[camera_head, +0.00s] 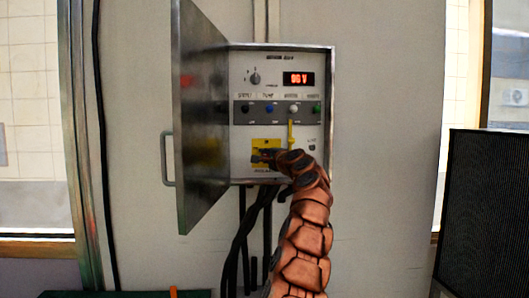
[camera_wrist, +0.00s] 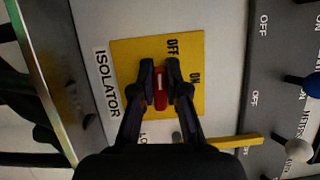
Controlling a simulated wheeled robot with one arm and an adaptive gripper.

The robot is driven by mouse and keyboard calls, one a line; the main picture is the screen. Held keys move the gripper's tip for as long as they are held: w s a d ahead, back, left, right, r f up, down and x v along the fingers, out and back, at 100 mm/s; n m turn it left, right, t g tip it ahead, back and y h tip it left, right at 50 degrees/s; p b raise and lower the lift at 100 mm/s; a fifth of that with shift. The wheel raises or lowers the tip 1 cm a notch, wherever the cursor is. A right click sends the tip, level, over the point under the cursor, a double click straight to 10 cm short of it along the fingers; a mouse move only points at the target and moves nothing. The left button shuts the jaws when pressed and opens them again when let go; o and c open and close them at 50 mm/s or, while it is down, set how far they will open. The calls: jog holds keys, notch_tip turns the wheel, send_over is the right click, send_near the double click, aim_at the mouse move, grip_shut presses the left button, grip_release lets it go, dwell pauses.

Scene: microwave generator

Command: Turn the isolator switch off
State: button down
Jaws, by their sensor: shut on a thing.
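The isolator switch has a yellow plate (camera_head: 266,144) low in the open cabinet; this plate (camera_wrist: 130,62) fills the middle of the wrist view. Its red handle (camera_wrist: 160,90), with a pale stripe, sits between my fingertips. My gripper (camera_wrist: 160,82) is shut on this handle, one finger on each side. The handle's long side runs roughly up and down in the wrist view. The "OFF" mark is just above and right of it, the "ON" mark farther right. In the head view my gripper (camera_head: 262,155) covers most of the switch, and the handle is hidden.
The cabinet door (camera_head: 200,120) stands open at left, close to my gripper. A yellow lever (camera_head: 290,135) is just right of the switch; it also shows in the wrist view (camera_wrist: 234,141). Above are a row of toggles (camera_head: 293,109) and a lit red display (camera_head: 298,79).

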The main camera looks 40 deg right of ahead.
jog(key=shift+n, duration=0.5)
jog(key=c, duration=1.2)
grip_release()
jog(key=shift+s, duration=0.1)
jog(key=shift+v, duration=5.85)
jog(key=shift+r, duration=0.15)
